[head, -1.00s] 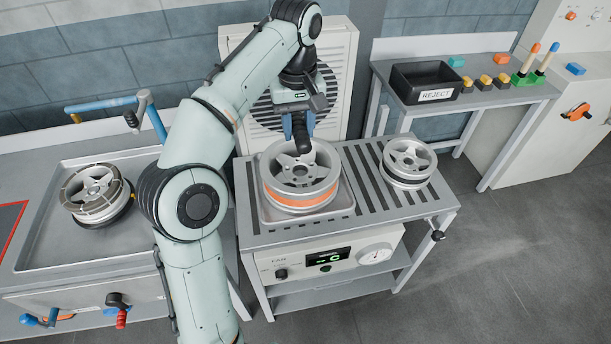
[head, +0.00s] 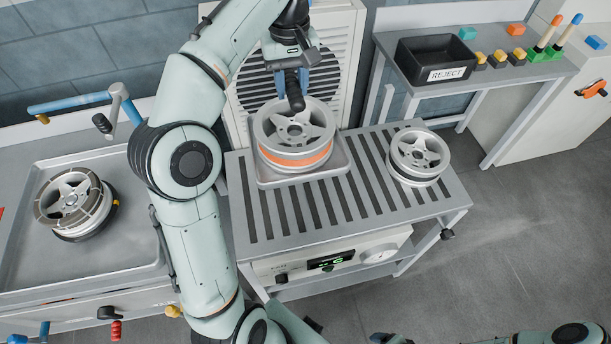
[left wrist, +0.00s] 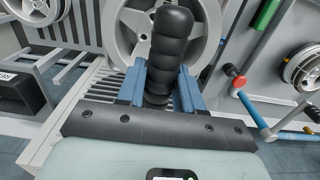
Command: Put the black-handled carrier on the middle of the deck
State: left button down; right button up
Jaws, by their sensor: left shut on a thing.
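The carrier (head: 262,181) is a shallow grey tray with an upright black handle (head: 294,92). It bears a silver wheel with an orange band (head: 294,158). My left gripper (head: 292,80) is shut on the handle from above; in the left wrist view the ribbed handle (left wrist: 167,45) stands between its blue fingers. The carrier is over the back left part of the slatted deck (head: 325,225); I cannot tell whether its underside touches the slats. A bare strip of deck shows in front. Part of my right arm shows at the bottom right; its fingers are not seen.
A second silver wheel (head: 420,152) stands on the deck's right side. The fan housing (head: 348,60) rises behind the deck. At left, a wheel in a clamp (head: 75,200) sits in a grey basin. A black reject bin (head: 432,58) stands on the back right bench.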

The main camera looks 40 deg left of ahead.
pick_arm(q)
jog(key=shift+r, duration=0.1)
jog(key=shift+w+f, duration=0.1)
jog(key=shift+f, duration=0.2)
jog(key=b, duration=0.4)
send_near(293, 133)
jog(key=shift+s+d+f, duration=0.8)
jog(key=shift+s+f, duration=0.2)
jog(key=f, duration=0.2)
jog(key=f+b, duration=0.1)
jog(key=f, duration=0.2)
jog(key=shift+w+f, duration=0.2)
jog(key=shift+f, duration=0.1)
jog(key=shift+f+b, duration=0.8)
jog(key=shift+f, duration=1.7)
pick_arm(e)
jog(key=s+f, duration=0.5)
jog(key=f, duration=0.3)
jog(key=shift+s+a+g, duration=0.15)
jog(key=shift+s+g, duration=0.15)
jog(key=shift+s, duration=0.05)
pick_arm(q)
jog(key=shift+w, duration=0.1)
pick_arm(e)
jog(key=shift+f, duration=0.15)
pick_arm(q)
jog(key=c, duration=0.7)
grip_release()
jog(key=shift+f, duration=0.15)
jog(key=shift+c, duration=0.2)
